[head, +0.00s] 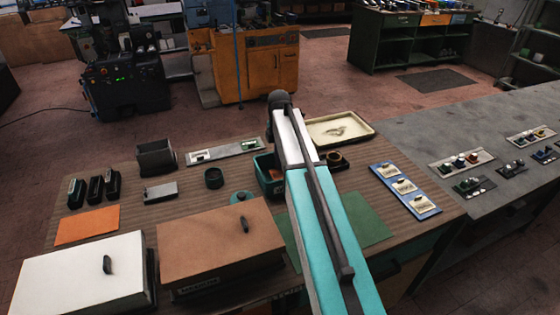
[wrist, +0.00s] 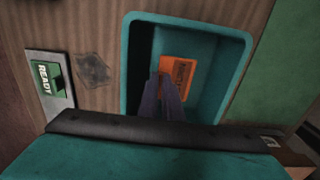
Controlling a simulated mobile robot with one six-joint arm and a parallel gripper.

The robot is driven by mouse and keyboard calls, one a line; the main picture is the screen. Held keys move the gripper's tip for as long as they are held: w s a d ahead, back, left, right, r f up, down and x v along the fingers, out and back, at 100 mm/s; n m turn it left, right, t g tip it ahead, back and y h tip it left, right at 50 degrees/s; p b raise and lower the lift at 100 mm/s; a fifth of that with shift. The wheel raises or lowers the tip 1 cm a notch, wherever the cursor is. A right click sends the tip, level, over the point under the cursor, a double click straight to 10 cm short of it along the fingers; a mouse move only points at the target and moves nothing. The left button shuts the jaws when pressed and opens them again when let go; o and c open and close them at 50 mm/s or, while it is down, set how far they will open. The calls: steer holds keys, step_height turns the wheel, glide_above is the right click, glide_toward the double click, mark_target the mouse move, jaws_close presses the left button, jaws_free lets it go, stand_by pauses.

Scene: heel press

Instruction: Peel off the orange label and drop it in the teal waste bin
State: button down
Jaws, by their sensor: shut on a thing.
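The teal waste bin (wrist: 133,60) lies directly below my gripper in the wrist view. It also shows in the head view (head: 263,175), partly hidden by my arm. My gripper (wrist: 163,80) is shut on the orange label (wrist: 180,70), which sits at the fingertips inside the outline of the bin's opening. The label carries dark print. How far it is above the bin floor I cannot tell. In the head view my arm hides the gripper.
A cream tray (head: 350,126) stands behind the bin and a green mat (head: 365,220) lies to its right. A green READY plate (wrist: 47,77) lies left of the bin in the wrist view.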

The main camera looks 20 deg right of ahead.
steer(key=c, duration=1.4)
jaws_free()
steer(key=shift+r, duration=0.1)
steer(key=shift+r+p, duration=2.05)
steer(key=shift+r, duration=1.4)
steer(key=shift+f, duration=0.1)
